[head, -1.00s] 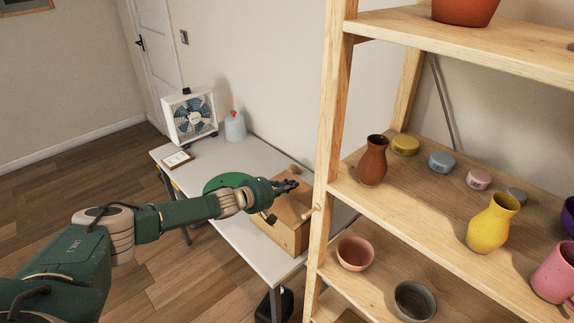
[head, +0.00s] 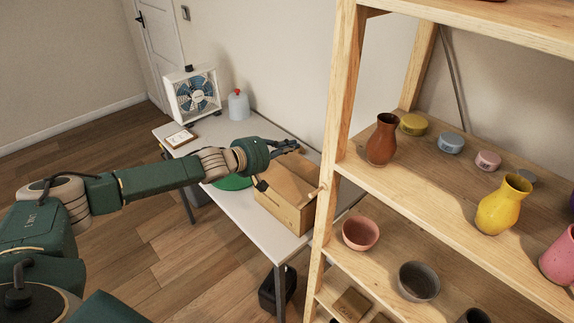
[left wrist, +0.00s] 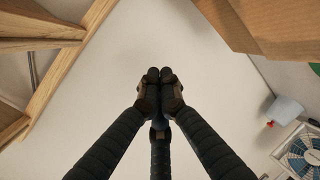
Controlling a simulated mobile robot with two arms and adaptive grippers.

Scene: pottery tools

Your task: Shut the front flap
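A brown box (head: 278,207) stands on the white table (head: 238,213) beside the shelf. A slanted tan panel, seemingly a flap (head: 292,181), shows at its top; I cannot tell which flap it is. My left gripper (head: 290,146) is over the far part of the box, and my arm hides some of the box. In the left wrist view the fingertips of my left gripper (left wrist: 160,75) are together with nothing between them. Brown panels of the box (left wrist: 278,25) show at the upper right there, apart from the fingers. My right gripper is out of view.
A wooden shelf (head: 340,130) with pots stands close on the right of the box. A green disc (head: 232,183) lies on the table behind my wrist. A fan (head: 192,92) and a jug (head: 238,105) stand at the far end. The table's near-left edge is clear.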

